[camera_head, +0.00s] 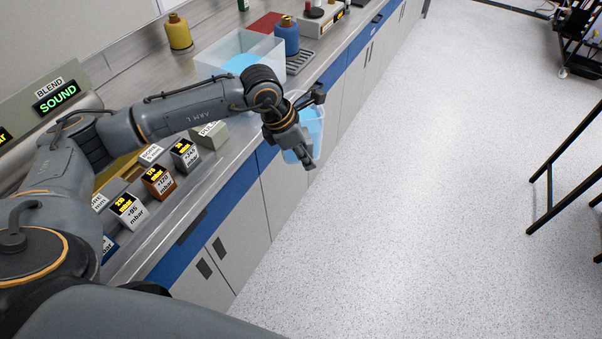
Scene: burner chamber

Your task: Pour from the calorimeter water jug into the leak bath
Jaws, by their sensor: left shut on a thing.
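The calorimeter water jug (316,122) is a clear vessel with blue water, partly hidden behind my left gripper (304,152). My left gripper is shut on the jug and holds it at the counter's front edge, partly over the floor side. The jug looks about upright, though its tilt is hard to judge. The leak bath (270,58) is a clear open box with blue water in it, standing on the counter behind and left of the jug. My left arm hides part of the bath's near side. My right gripper is out of view.
A yellow bottle (179,32) stands behind the bath, and a blue bottle (286,38) to its right. Several labelled blocks (158,182) sit on the counter below my left arm. The speckled floor (420,180) is clear; a black-framed table (560,160) stands at right.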

